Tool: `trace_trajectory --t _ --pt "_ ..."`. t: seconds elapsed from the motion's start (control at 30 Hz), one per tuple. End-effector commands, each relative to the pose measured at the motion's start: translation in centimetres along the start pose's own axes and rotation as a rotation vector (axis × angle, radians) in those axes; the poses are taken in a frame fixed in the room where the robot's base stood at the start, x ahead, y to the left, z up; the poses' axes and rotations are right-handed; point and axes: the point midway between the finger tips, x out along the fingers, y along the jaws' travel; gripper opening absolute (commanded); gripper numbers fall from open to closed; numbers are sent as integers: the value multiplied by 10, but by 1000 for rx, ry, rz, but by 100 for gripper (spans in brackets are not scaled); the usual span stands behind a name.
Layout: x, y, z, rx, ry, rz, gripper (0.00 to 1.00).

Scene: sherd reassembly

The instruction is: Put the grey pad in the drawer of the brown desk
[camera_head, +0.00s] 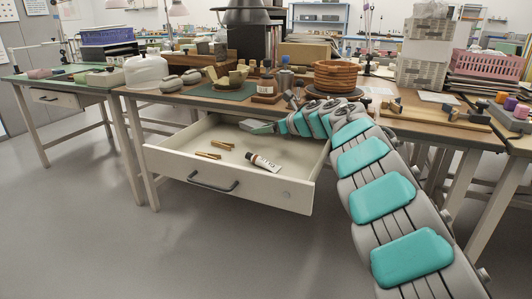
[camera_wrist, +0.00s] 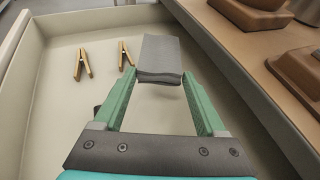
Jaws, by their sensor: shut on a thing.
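The brown desk (camera_head: 195,97) has its cream drawer (camera_head: 260,190) pulled open. The drawer's inside floor and wall (camera_wrist: 45,125) show in the wrist view. My gripper (camera_head: 262,127) reaches in from the right over the back part of the open drawer. In the wrist view, my gripper (camera_wrist: 160,82) is shut on the grey pad (camera_wrist: 162,53), with a green finger on each side of it. The pad is within the drawer's outline. I cannot tell whether it touches the drawer floor.
The desk edge runs close along the right of my gripper in the wrist view. A stack of brown rings (camera_head: 338,76) and a green mat (camera_head: 222,91) are on the desktop. The drawer's front left is clear.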

Motion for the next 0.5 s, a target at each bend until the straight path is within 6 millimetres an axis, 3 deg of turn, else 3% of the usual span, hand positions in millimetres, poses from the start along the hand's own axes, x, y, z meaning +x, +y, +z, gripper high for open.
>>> trace_trajectory --t 0.03,0.27,0.5 --pt "4 0 -10 2 1 0 12" --pt "10 -1 -26 2 0 -1 12" --pt "23 0 -56 3 -1 -1 12"
